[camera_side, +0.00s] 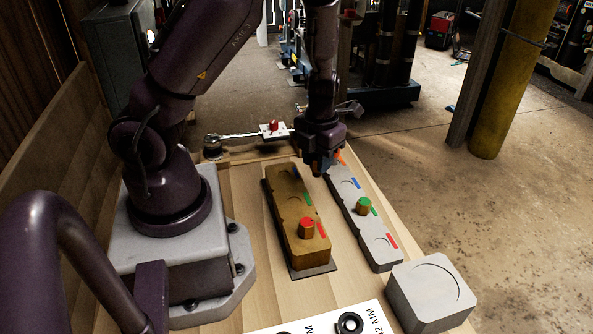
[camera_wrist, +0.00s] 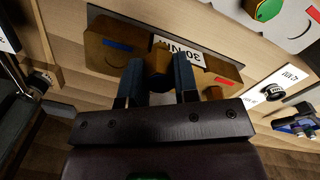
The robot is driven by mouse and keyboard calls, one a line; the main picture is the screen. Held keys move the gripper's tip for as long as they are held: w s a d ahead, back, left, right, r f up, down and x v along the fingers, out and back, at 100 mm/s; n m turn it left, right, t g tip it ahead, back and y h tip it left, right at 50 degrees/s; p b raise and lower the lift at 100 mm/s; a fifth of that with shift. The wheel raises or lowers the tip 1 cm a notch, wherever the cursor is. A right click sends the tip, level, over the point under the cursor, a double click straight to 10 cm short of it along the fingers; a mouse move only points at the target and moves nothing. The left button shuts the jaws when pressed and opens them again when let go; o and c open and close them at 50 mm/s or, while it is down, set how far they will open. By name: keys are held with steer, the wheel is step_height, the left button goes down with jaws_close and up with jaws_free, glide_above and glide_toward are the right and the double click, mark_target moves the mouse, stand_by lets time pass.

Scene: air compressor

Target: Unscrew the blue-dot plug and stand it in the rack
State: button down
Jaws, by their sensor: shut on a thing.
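My gripper (camera_side: 325,166) is near the far ends of the brown block and the grey rack in the side view. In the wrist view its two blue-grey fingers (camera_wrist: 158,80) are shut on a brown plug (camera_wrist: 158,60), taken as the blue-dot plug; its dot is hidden. The brown block (camera_side: 283,203) has blue, green and red stripes, and a red-topped plug (camera_side: 306,228) stands at its red stripe. The grey rack (camera_side: 350,222) has orange, blue, green and red stripes, and a green-topped plug (camera_side: 363,205) stands by the green one. Any contact under the held plug is unclear.
A grey block (camera_side: 430,290) with a curved mark stands at the rack's near end. A white printed card (camera_side: 335,320) lies at the front. A red knob (camera_side: 273,126) on a white plate is behind. Bare wood (camera_side: 345,265) shows between block and rack.

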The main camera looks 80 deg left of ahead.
steer(key=w+m, duration=0.6)
steer(key=w, duration=0.2)
steer(key=shift+s+a+f, duration=0.1)
steer(key=shift+a+f, duration=0.05)
steer(key=shift+f, duration=1.35)
steer(key=shift+a+f, duration=0.1)
steer(key=shift+f, duration=1.4)
steer(key=shift+f, duration=0.4)
steer(key=c, duration=0.8)
jaws_free()
steer(key=shift+r, duration=0.1)
steer(key=shift+r, duration=2.4)
